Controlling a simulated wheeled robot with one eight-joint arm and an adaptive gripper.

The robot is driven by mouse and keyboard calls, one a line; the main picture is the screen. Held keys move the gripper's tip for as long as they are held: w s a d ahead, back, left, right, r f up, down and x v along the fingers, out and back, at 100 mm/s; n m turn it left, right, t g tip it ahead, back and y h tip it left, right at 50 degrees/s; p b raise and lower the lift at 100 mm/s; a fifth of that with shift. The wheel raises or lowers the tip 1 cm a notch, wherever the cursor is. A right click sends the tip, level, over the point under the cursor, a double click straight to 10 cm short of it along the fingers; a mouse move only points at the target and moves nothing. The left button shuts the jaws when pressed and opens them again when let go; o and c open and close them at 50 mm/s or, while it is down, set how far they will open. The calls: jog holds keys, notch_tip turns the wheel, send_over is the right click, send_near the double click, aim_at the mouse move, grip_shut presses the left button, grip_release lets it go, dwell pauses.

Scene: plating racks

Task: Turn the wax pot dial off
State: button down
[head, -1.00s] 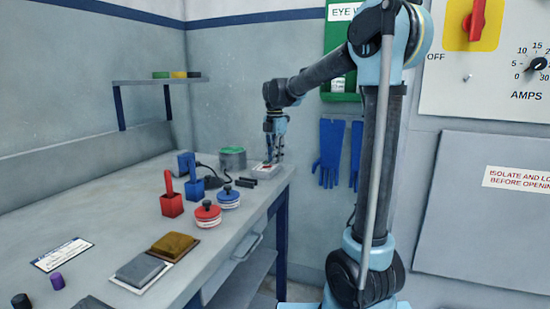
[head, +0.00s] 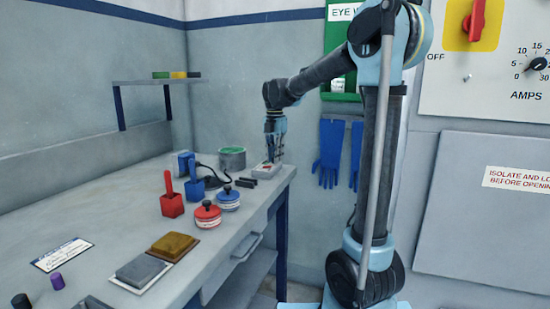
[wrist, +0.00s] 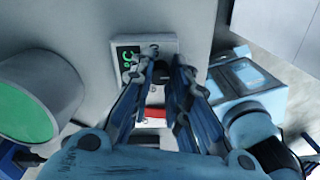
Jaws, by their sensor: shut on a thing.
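The wax pot (head: 232,158) is a grey round pot with green wax, standing at the far end of the bench. It also shows at the left of the wrist view (wrist: 30,110). Beside it, near the bench corner, is a small pale control box (head: 262,171) with a green marking and a red strip, seen from above in the wrist view (wrist: 128,44). My gripper (head: 275,155) points down over the box. In the wrist view its fingers (wrist: 162,66) are shut on the black dial, which they mostly hide. The dial's pointer direction cannot be read.
Red and blue holders (head: 172,205), two lidded tins (head: 207,216) and dark bars (head: 245,182) stand nearby on the bench (head: 105,215). Brown and grey pads lie closer to the front. Blue gloves (head: 331,152) hang on the wall behind. The bench's right edge runs close to the box.

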jog(key=c, duration=1.5)
grip_release()
jog(key=shift+w, duration=0.1)
jog(key=shift+r, duration=0.1)
notch_tip(320, 180, up, 12)
jog(key=shift+f, duration=0.15)
